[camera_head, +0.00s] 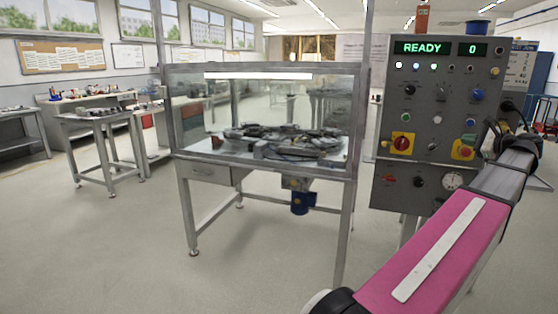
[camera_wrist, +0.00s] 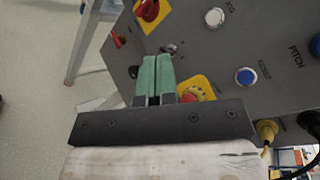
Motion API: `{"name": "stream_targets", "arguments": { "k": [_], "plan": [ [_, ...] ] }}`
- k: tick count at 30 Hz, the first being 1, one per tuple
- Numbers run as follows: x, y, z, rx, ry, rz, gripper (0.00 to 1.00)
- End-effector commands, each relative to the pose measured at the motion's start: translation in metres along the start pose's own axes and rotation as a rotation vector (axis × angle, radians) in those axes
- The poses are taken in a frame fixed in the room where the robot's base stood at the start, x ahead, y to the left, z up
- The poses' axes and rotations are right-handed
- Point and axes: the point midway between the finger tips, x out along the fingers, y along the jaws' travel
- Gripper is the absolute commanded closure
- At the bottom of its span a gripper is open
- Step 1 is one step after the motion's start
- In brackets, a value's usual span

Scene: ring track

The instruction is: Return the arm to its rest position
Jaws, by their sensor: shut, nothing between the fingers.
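My gripper (camera_wrist: 157,78) shows in the wrist view, with its two green fingers side by side and shut with nothing between them. It is in front of the grey control panel (camera_wrist: 215,50), over the area near a red knob on a yellow plate (camera_wrist: 148,12) and a red emergency button on yellow (camera_wrist: 193,90). I cannot tell whether the fingertips touch the panel. In the head view my pink-covered arm (camera_head: 435,260) reaches from the bottom right up toward the panel (camera_head: 425,90). The gripper itself is hidden there. The panel's display (camera_head: 425,47) reads READY and 0.
A glass-walled case (camera_head: 265,170) on metal legs stands left of the panel, with a dark track assembly (camera_head: 285,138) inside. A small table (camera_head: 95,117) stands farther left. The floor (camera_head: 130,250) at the front left is clear. A yellow connector (camera_wrist: 267,130) with cable is at the panel's lower edge.

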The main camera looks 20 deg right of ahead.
Motion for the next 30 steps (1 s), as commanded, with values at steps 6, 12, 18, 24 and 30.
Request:
{"name": "stream_targets", "arguments": {
  "k": [6,12,18,24,30],
  "plan": [
    [0.045,0.034,-0.002,-0.033,0.011,0.075,1.0],
    [0.105,0.085,0.001,-0.092,0.021,0.186,1.0],
    [0.178,0.162,0.009,-0.194,0.027,0.348,1.0],
    [0.239,0.242,0.025,-0.316,0.017,0.513,1.0],
    [0.286,0.325,0.046,-0.455,-0.009,0.681,1.0]
  ]
}}
